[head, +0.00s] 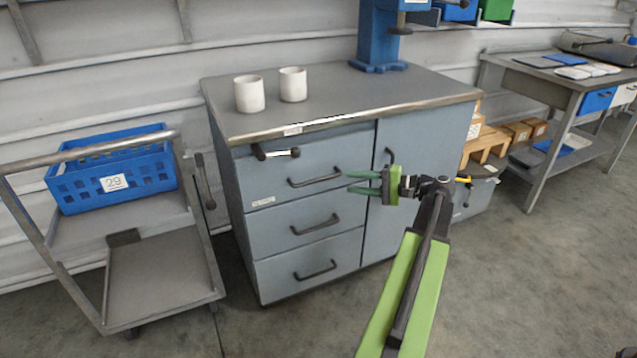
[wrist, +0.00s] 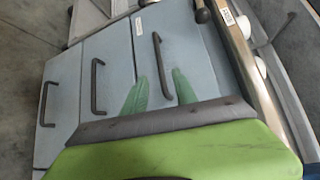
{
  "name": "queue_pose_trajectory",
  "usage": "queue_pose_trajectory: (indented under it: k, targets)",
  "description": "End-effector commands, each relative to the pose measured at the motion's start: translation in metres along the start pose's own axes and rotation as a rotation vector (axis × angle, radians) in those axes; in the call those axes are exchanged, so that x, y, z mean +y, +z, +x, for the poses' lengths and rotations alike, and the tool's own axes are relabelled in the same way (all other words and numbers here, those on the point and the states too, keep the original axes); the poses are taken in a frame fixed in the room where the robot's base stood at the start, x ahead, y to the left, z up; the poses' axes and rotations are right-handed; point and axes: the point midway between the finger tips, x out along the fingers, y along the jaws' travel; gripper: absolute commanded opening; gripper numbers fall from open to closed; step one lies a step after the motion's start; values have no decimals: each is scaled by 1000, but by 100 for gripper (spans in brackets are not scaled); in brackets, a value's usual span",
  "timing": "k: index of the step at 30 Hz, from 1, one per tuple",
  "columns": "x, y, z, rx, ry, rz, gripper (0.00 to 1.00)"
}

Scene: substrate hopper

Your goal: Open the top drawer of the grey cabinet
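The grey cabinet (head: 290,122) has three drawers on its left and a door on its right. The top drawer (head: 262,192) is shut, with a dark bar handle (head: 314,180). My gripper (head: 350,182) is open, with its green fingertips close to the handle's right end in the head view. In the wrist view the top drawer's handle (wrist: 159,55) runs down between the two fingertips (wrist: 159,90). The fingers look empty. I cannot tell whether they touch the handle or how far they are from it.
A dark bar (head: 275,153) juts out under the countertop above the top drawer. Two white cups (head: 249,94) and a blue machine (head: 378,40) stand on the cabinet. A trolley (head: 160,275) with a blue crate (head: 112,178) is at left. Floor in front is clear.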

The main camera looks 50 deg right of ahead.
Motion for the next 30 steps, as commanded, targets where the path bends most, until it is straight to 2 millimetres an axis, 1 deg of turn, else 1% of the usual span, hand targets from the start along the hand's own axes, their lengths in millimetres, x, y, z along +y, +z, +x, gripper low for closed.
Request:
queue_pose_trajectory:
  k: [1,6,9,12,15,19,26,30]
  targets:
    - [2,1,15,-3,0,0,34]
    - [2,1,58,-3,1,0,34]
    - [2,0,80,-2,1,0,34]
    - [2,0,98,-1,1,0,34]
    - [1,0,109,0,1,0,34]
    - [1,0,116,1,1,0,34]
    - [0,-1,116,2,1,0,34]
    - [0,-1,116,2,1,0,17]
